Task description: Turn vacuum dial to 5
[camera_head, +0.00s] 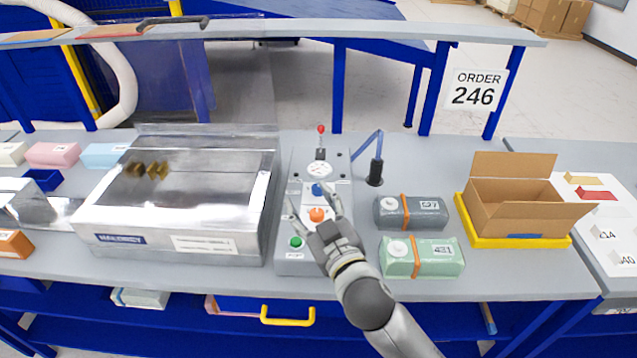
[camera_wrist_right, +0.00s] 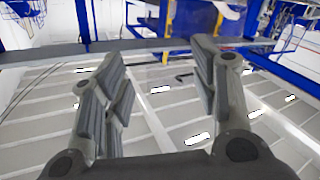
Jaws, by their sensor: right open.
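A grey control panel (camera_head: 289,257) stands on the bench right of the metal machine. It carries a blue knob (camera_head: 318,189), an orange knob (camera_head: 316,214), a green button (camera_head: 296,242) and a round white gauge (camera_head: 319,169). I cannot read which knob is the vacuum dial or where it points. My right gripper (camera_head: 308,200) is over the panel, its fingers spread around the area of the two knobs; contact is not clear. In the right wrist view the fingers (camera_wrist_right: 160,75) are wide apart with nothing between them, and no knob shows. My left gripper is out of view.
The metal machine (camera_head: 105,239) stands close on the left. A red-tipped stalk (camera_head: 320,130) rises behind the gauge. A grey pack (camera_head: 426,221) and a green pack (camera_head: 420,268) lie right of the panel. An open carton (camera_head: 508,211) sits in a yellow tray (camera_head: 466,229).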

